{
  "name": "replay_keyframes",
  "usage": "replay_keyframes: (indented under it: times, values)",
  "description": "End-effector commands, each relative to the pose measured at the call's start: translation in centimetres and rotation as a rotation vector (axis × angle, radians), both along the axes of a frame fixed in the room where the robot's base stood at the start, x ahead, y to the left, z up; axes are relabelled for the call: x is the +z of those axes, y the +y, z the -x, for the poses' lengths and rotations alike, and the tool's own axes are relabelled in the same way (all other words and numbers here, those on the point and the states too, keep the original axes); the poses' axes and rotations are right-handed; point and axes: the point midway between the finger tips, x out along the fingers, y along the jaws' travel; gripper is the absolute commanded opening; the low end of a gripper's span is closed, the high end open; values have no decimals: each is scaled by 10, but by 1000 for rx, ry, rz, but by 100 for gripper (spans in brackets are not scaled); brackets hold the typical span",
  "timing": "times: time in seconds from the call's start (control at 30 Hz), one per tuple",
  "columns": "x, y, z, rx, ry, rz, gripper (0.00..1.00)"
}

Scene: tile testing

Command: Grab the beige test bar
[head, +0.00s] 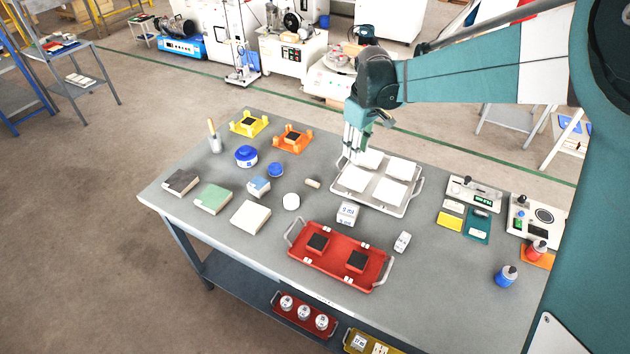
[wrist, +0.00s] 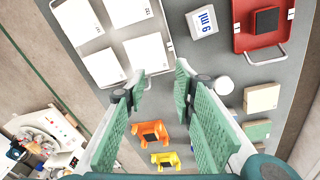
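A small beige bar (head: 312,184) lies on the grey table in the head view, between a white round jar and the white tray. I do not make it out in the wrist view, where my right finger may hide it. My gripper (head: 353,150) points down above the upper left corner of the white tray, up and to the right of the bar. In the wrist view my gripper (wrist: 160,76) has its two green-padded fingers apart, with nothing between them. The fingers are above the table, apart from the bar.
The white tray (head: 345,189) holds several white tiles. A white jar (head: 291,201), a white labelled box (head: 347,213) and a red tray (head: 342,276) stand around the bar. Yellow (head: 249,124) and orange (head: 292,138) holders are at the back. Bare table lies around the bar.

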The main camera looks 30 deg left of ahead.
Motion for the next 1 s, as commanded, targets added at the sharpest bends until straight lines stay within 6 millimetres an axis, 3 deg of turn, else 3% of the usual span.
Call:
replay_keyframes:
  times: [0.2, 0.6, 0.8, 1.0]
  values:
    - [-33, 52, -1, 95, 29, 26, 27]
    - [-98, 134, 9, 259, 76, 72, 27]
    - [-117, 155, 15, 303, 90, 83, 27]
    - [-121, 159, 16, 312, 93, 86, 27]
